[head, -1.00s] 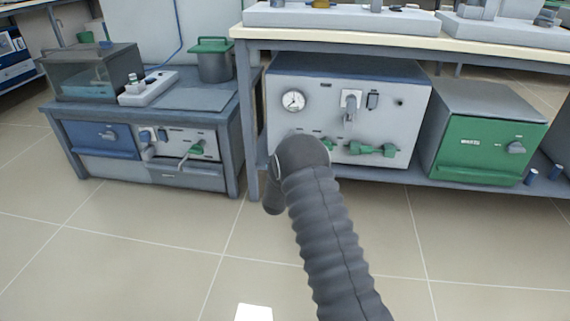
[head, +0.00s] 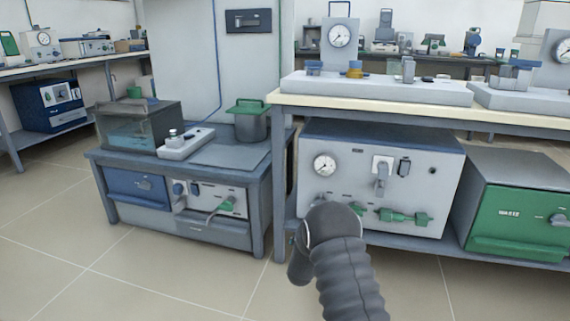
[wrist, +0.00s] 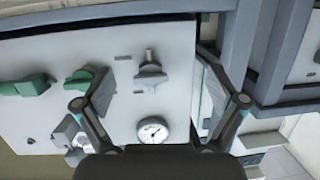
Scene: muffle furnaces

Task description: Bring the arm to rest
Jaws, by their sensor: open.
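My arm (head: 345,275) rises from the bottom of the head view as a grey ribbed link with a rounded dark joint. My gripper is hidden behind that joint in the head view. In the wrist view my gripper (wrist: 158,104) shows two fingers spread wide apart, with nothing between them. Beyond the fingers is the white front of a cabinet with a round gauge (wrist: 152,130), green handles and a grey tap-like fitting (wrist: 150,72). The same white cabinet (head: 340,205) stands under the bench in the head view.
A cream-topped bench (head: 400,110) spans the right, with a green-fronted furnace (head: 520,222) on its lower shelf. A low grey table (head: 262,200) at left carries a glass tank (head: 140,128) and a green-lidded pot (head: 250,125). The tiled floor (head: 60,250) at left is clear.

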